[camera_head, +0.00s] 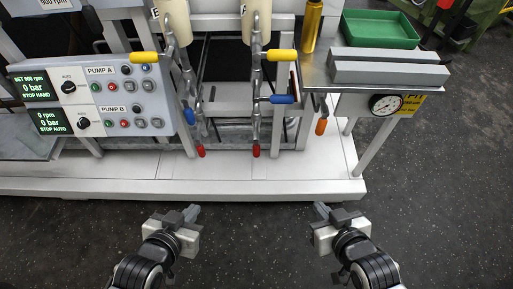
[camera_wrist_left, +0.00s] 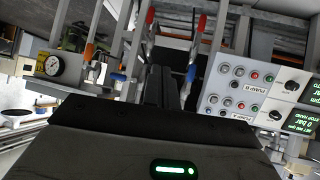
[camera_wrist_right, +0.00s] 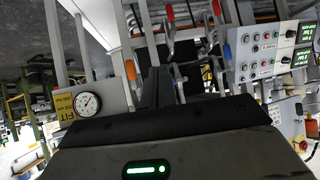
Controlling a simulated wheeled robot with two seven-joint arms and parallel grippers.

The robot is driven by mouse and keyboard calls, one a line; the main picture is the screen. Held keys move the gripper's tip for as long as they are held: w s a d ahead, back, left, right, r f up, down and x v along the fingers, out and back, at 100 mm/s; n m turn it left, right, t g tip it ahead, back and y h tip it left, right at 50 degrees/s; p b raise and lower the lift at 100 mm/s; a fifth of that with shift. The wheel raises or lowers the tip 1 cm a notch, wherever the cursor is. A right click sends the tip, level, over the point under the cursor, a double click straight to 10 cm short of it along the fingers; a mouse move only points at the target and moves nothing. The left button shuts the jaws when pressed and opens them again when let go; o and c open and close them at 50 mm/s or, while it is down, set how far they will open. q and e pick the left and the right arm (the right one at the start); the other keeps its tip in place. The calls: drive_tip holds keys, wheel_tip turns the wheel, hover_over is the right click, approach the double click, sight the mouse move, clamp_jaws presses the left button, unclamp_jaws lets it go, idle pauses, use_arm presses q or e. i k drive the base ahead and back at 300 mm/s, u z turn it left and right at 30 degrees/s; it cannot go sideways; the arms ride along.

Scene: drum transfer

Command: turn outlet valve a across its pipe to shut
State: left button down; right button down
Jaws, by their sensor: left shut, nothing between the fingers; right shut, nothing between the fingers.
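Two upright pipe runs carry coloured valve levers. The left run has a yellow lever (camera_head: 144,57) pointing left, a blue lever (camera_head: 189,116) hanging down and a red lever (camera_head: 200,150) at the bottom. The right run has a yellow lever (camera_head: 281,55) and a blue lever (camera_head: 281,99), both pointing right across the pipe, and a red lever (camera_head: 256,150) hanging down. I cannot read which one is outlet valve a. My left gripper (camera_head: 191,212) and right gripper (camera_head: 321,210) are shut and empty, in front of the skid, apart from every lever.
The pump panel (camera_head: 158,103) stands left of the pipes. An orange lever (camera_head: 321,126) hangs at right near a pressure gauge (camera_head: 386,104). A metal shelf bears grey bars (camera_head: 390,72) and a green tray (camera_head: 378,28). The white skid base (camera_head: 290,187) edges clear dark floor.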

sight(255, 146)
drive_tip(key=u, duration=2.6)
drive_tip(key=k, duration=0.5)
drive_tip(key=z, duration=3.05)
